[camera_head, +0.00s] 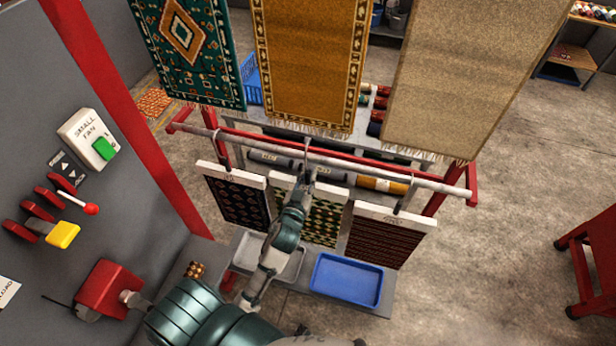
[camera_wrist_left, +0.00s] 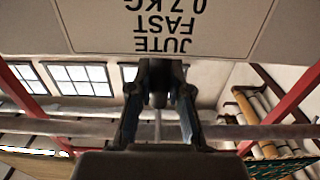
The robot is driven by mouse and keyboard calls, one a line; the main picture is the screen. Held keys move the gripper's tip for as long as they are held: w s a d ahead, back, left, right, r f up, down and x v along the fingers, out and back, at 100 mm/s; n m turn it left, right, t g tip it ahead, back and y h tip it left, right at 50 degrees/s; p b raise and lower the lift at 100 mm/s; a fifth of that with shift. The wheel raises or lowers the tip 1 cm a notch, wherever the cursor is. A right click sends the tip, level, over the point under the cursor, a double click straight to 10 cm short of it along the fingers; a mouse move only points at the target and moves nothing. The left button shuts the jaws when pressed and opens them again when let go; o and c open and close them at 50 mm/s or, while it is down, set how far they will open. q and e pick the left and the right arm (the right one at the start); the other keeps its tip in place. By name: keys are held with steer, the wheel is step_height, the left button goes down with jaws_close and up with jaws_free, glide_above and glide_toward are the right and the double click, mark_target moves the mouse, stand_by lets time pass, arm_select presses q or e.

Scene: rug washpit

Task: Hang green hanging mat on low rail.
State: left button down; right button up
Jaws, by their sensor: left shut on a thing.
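The green hanging mat (camera_head: 322,222) has a dark green pattern and a white header board, and is the middle of three small mats below the low rail (camera_head: 345,166), a pale bar between red posts. My left gripper (camera_head: 309,174) is shut on its metal hanger, just above the header and close under the rail. The hanger top reaches the rail; I cannot tell whether it bears weight there. My arm covers the mat's left part. In the left wrist view the closed fingers (camera_wrist_left: 158,90) lie against a pale labelled board (camera_wrist_left: 200,28), with the rail behind. My right gripper is not in view.
A dark blue mat (camera_head: 237,203) hangs left and a red-brown mat (camera_head: 383,243) right, both close by. A blue tray (camera_head: 346,280) and a grey tray (camera_head: 245,250) lie below. Large rugs (camera_head: 303,65) hang above and behind. A control panel (camera_head: 60,190) stands at left.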

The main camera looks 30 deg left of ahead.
mark_target(307, 188)
arm_select(q)
steer(key=shift+f+b, duration=1.35)
steer(key=shift+f, duration=0.7)
steer(key=c, duration=1)
jaws_free()
steer(key=v, duration=1.2)
steer(key=shift+d+r, duration=0.1)
